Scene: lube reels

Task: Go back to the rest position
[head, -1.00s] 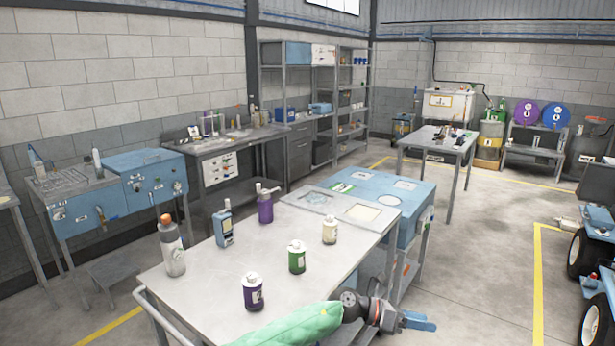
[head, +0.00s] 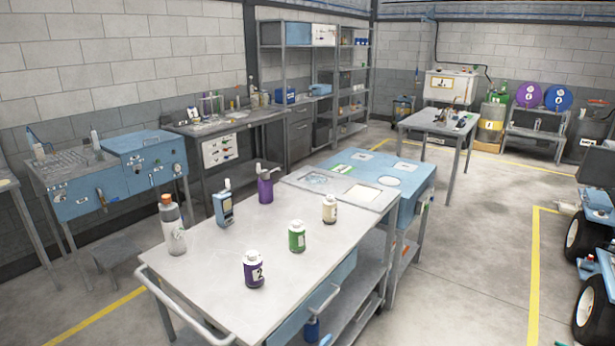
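Neither of my grippers nor my arms shows in the head view. In front of me stands a cart with a grey metal top (head: 205,283). On it are a purple bottle (head: 254,270), a green bottle (head: 297,236) and a cream bottle (head: 330,209), all upright. A grey bottle with an orange cap (head: 172,225) stands at the left. A blue handheld device (head: 224,208) and a purple dispenser bottle (head: 265,186) stand farther back.
A push handle (head: 180,315) runs along the cart's near left end. A blue-topped unit (head: 385,172) adjoins its far end. A grey table (head: 437,126) stands farther back. Blue wheeled equipment (head: 594,250) is at the right edge. The floor (head: 470,260) between is clear.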

